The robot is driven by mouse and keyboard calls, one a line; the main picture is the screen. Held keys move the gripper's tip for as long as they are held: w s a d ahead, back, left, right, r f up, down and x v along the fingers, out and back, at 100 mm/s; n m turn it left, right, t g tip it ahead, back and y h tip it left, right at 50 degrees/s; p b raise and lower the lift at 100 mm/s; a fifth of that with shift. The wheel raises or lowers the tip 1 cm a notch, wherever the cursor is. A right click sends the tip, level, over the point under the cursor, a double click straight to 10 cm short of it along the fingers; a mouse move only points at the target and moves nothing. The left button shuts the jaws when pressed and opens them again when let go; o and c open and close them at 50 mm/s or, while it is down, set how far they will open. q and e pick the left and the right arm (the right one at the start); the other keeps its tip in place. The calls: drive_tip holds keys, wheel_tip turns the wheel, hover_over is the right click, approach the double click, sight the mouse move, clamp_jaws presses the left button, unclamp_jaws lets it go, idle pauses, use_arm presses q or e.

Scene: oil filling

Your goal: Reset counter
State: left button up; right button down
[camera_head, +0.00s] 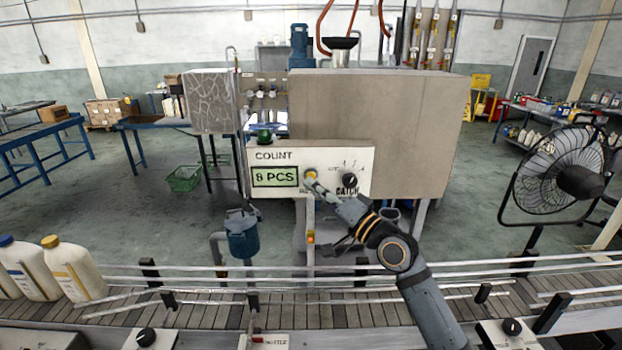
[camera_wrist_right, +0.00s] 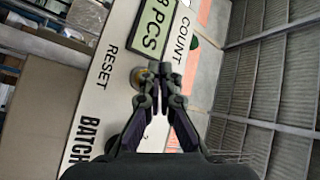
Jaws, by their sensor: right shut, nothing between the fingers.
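The counter panel (camera_head: 290,155) is a pale box marked COUNT, and its green display (camera_head: 275,177) reads 8 PCS. A yellow button (camera_head: 311,174) sits right of the display. In the right wrist view the button (camera_wrist_right: 137,76) lies beside the word RESET, partly hidden behind my fingers. A black knob (camera_head: 349,181) marked BATCH is further right. My right gripper (camera_head: 313,185) is shut and empty, with its fingertips at the button; I cannot tell whether they touch it. The right gripper (camera_wrist_right: 160,70) also shows in its wrist view. My left gripper is not in view.
A conveyor (camera_head: 300,312) with metal rails runs across the front. White bottles (camera_head: 72,270) with blue and yellow caps stand on its left end. A large beige machine cabinet (camera_head: 390,115) is behind the panel. A black fan (camera_head: 560,175) stands at the right.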

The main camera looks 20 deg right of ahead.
drive_tip(key=shift+w, duration=0.15)
idle(0.7)
drive_tip(key=shift+w+d+b, duration=0.15)
drive_tip(key=shift+w+b, duration=0.15)
drive_tip(key=shift+w+d+b, duration=0.1)
drive_tip(key=shift+w+b, duration=0.25)
drive_tip(key=shift+w, duration=0.1)
idle(0.6)
drive_tip(key=shift+s, duration=0.1)
drive_tip(key=shift+s+a+p, duration=0.25)
drive_tip(key=shift+s+p, duration=0.2)
drive_tip(key=shift+s, duration=0.35)
